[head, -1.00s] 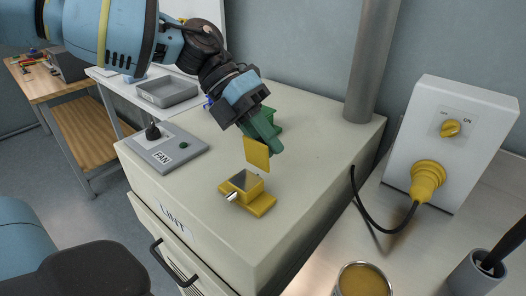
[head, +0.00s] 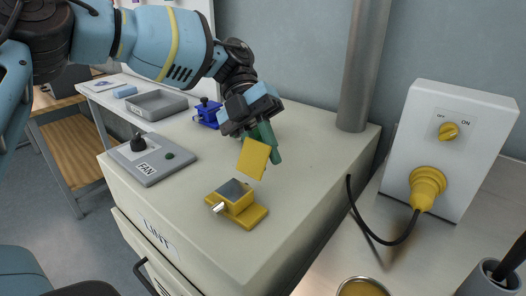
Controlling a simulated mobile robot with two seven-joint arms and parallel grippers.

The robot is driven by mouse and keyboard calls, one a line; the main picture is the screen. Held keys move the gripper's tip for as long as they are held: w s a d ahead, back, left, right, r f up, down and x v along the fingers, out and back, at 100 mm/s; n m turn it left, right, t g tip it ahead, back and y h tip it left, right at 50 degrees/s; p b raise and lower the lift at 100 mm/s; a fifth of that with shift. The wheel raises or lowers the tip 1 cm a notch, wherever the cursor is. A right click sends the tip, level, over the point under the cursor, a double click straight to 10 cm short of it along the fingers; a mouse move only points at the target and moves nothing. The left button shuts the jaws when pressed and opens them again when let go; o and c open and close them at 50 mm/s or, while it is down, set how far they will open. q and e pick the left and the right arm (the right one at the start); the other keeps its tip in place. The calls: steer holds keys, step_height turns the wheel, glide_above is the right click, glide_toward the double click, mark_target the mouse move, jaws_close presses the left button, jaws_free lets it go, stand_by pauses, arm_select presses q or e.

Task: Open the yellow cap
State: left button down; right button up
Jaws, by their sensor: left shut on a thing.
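The yellow cap (head: 253,158) is a flat square plate, held tilted above the yellow base (head: 238,207). A narrow gap shows between cap and base, so they look apart. The base is a small box on a foot plate, with a dark grey top and a silver pin on its left side. My left gripper (head: 265,140) reaches down from the upper left, with green parts at its end. It is shut on the yellow cap; the exact contact is partly hidden. My right gripper is not in view.
A blue fixture (head: 207,113) stands behind on the cream cabinet top. A grey FAN switch box (head: 148,160) is at the left. A grey pipe (head: 358,70) rises behind; a white switch box (head: 450,150) with a yellow plug and black cable stands right. The cabinet's right top is clear.

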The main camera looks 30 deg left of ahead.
arm_select(q)
steer(key=shift+f, duration=0.1)
stand_by(0.3)
steer(key=c, duration=1.4)
jaws_free()
steer(key=shift+v, duration=3.95)
steer(key=shift+c, duration=0.4)
